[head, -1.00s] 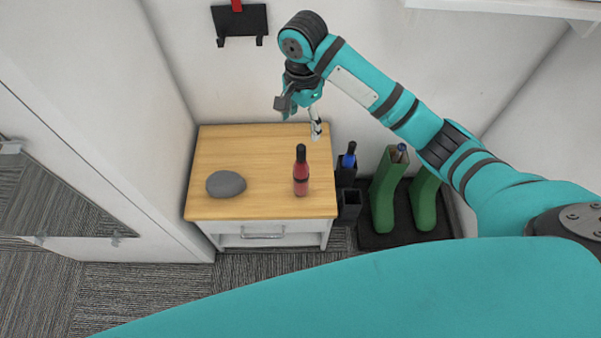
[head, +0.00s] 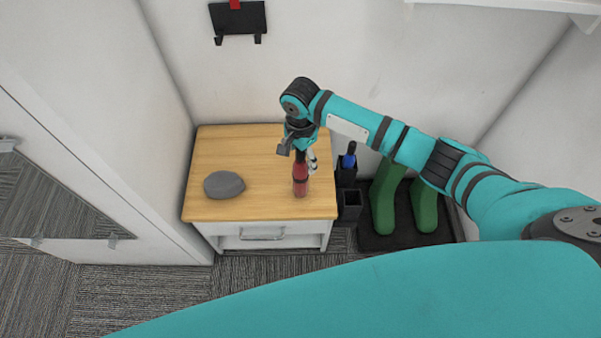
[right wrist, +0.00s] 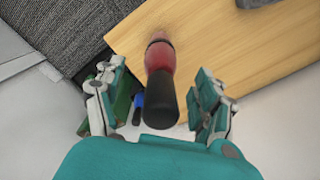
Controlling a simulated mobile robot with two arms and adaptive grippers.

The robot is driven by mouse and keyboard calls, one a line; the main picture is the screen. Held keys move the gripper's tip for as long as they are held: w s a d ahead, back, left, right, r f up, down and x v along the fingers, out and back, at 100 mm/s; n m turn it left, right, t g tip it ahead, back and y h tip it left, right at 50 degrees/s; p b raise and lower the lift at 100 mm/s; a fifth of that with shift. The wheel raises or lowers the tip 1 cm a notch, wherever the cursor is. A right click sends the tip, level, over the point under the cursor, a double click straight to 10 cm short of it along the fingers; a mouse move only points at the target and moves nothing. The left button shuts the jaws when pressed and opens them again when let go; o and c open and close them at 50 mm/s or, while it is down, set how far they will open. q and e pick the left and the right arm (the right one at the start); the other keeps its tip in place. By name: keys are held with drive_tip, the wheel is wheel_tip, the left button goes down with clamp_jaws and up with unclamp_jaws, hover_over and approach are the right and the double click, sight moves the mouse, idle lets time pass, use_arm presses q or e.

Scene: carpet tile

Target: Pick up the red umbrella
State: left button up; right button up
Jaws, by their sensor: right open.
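The red umbrella (head: 300,180) stands upright on the wooden cabinet top, near its right front edge. It has a red folded body, a dark band and a black handle. My right gripper (head: 299,149) is over the umbrella's upper end in the head view and covers part of the handle. In the right wrist view the umbrella (right wrist: 160,85) shows between the two open fingers of the right gripper (right wrist: 160,110), its black handle toward the camera. I see a gap on each side of it. My left gripper is not in view.
The wooden top (head: 225,150) also carries a grey rounded object (head: 224,185). Right of the cabinet stand a dark holder (head: 349,205) with a blue umbrella (head: 349,158) and green boots (head: 385,205) on a dark tray. White walls close in at back and left.

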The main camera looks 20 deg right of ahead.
wheel_tip(320, 180, down, 2)
drive_tip(key=shift+f, duration=0.15)
clamp_jaws()
idle(0.5)
